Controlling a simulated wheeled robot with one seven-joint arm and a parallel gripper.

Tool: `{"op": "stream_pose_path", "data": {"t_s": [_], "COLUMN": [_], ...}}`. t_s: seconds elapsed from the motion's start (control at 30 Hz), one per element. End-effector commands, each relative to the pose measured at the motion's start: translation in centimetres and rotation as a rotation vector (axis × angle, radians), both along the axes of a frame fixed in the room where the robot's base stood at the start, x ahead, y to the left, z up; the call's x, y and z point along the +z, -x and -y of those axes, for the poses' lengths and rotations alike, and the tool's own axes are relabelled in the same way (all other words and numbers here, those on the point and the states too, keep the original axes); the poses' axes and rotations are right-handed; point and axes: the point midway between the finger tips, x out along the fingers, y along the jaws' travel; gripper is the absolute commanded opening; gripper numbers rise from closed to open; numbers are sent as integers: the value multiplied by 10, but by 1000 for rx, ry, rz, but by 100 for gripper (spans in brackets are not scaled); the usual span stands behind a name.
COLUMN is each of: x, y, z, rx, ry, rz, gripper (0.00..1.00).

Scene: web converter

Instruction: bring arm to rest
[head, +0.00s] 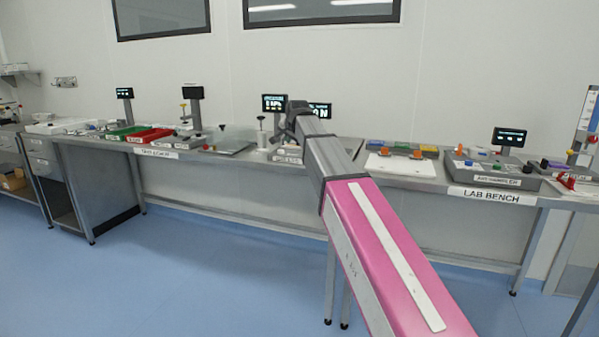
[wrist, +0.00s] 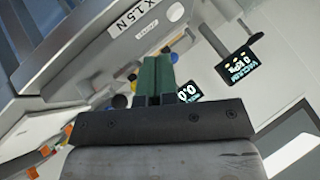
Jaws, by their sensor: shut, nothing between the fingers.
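My arm (head: 385,250), pink with a grey far section, reaches from the lower right up over the bench in the head view. My gripper (head: 297,108) is at its far end, above the middle of the bench, small and partly hidden by the arm. In the wrist view my gripper (wrist: 157,75) shows two green fingers pressed together with nothing between them. A grey device with a white "X 1.5 N" label (wrist: 148,17) is close by on the upper left of that view. I cannot tell whether the fingers touch it.
The long lab bench (head: 455,186) carries several devices. A red tray (head: 148,136) and green tray (head: 124,131) stand left. A white board (head: 400,166) and grey labelled box (head: 492,172) stand right. A "VACUUM" screen (wrist: 238,68) shows in the wrist view. The blue floor (head: 200,260) before the bench is clear.

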Motion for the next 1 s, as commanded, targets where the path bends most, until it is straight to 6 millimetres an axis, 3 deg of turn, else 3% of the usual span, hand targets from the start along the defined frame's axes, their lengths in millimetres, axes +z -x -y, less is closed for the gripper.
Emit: {"op": "stream_pose_path", "data": {"t_s": [0.37, 0.57, 0.77, 1.0], "x": [-41, -80, -136, -237], "y": [10, 22, 43, 97], "z": [17, 35, 60, 110], "rx": [17, 35, 67, 140], "ry": [45, 87, 146, 246], "rz": [-40, -79, -143, -269], "gripper": [0, 0, 0, 0]}}
